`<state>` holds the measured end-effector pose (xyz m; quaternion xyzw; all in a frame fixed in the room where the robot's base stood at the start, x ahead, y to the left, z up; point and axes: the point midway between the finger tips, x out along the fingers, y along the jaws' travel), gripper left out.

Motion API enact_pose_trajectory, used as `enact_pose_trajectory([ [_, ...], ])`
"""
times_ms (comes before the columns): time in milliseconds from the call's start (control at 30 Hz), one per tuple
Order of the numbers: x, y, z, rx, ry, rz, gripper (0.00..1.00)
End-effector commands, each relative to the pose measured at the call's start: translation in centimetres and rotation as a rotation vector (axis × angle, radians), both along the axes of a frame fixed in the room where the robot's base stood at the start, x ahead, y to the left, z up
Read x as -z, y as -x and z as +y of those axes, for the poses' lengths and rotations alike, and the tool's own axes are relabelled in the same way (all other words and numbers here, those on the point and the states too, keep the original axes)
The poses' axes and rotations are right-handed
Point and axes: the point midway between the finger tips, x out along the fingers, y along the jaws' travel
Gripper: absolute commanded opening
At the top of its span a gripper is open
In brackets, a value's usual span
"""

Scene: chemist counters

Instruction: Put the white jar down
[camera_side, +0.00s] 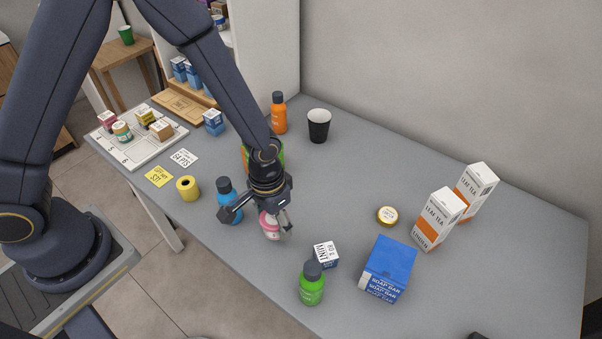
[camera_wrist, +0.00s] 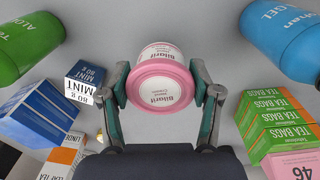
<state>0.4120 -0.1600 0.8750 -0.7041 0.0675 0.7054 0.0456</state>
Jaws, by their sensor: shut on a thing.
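A small white jar (camera_side: 268,226) with a pink lid is between the fingers of my gripper (camera_side: 262,222), over the middle of the grey counter (camera_side: 330,190). In the wrist view the jar (camera_wrist: 161,88) shows its pink rim and white lid label. The two fingers of my gripper (camera_wrist: 163,102) press on its left and right sides. The jar is low, at or just above the counter; I cannot tell whether its base touches. My gripper hides part of it in the side view.
A blue bottle (camera_side: 224,208) stands close left of the jar. A mint box (camera_side: 326,255), a green bottle (camera_side: 312,287) and a blue soap box (camera_side: 388,268) stand to the right. A green tea box (camera_wrist: 275,122) is nearby. Bare counter lies between the jar and the round tin (camera_side: 387,215).

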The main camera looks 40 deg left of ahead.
Motion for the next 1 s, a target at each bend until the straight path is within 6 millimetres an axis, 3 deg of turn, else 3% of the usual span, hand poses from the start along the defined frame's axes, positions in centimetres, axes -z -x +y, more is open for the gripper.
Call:
enact_pose_trajectory([
  [200,3.1,0.0,0.0,-0.001,-0.001,0.003,0.25],
  [633,3.8,0.0,0.0,0.000,0.000,0.001,0.25],
  [667,3.8,0.0,0.0,0.000,0.000,0.000,0.66],
  [867,3.8,0.0,0.0,-0.001,0.000,0.000,0.87],
  [1000,3.7,0.0,0.0,-0.001,0.000,0.000,0.88],
])
